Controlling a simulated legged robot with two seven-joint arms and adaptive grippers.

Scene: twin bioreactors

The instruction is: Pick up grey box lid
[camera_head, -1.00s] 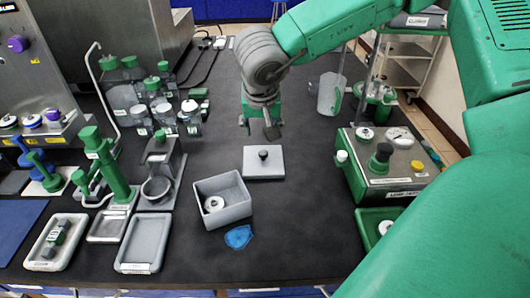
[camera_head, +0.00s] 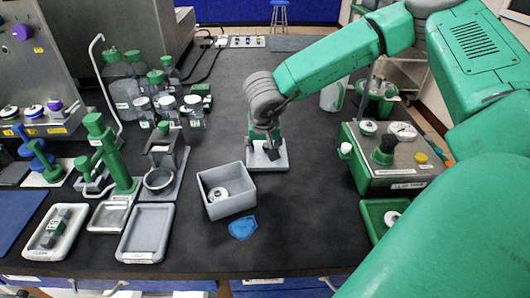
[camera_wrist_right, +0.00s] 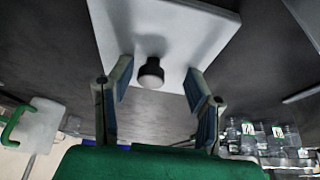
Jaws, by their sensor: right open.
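The grey box lid (camera_head: 279,159) lies flat on the dark table, behind the open grey box (camera_head: 229,206). My right gripper (camera_head: 267,151) is over the lid and hides its middle and its knob in the head view. In the right wrist view the lid (camera_wrist_right: 190,30) shows with its dark round knob (camera_wrist_right: 151,73) upright from it. The knob is between the two open fingers of the right gripper (camera_wrist_right: 153,88), with clear gaps on both sides. My left gripper is not in view.
A white ring-shaped piece (camera_head: 218,195) sits inside the box. A blue piece (camera_head: 242,228) lies in front of it. A green-and-grey device (camera_head: 390,160) stands to the right. Bottles (camera_head: 150,98) and a stand (camera_head: 160,170) are on the left.

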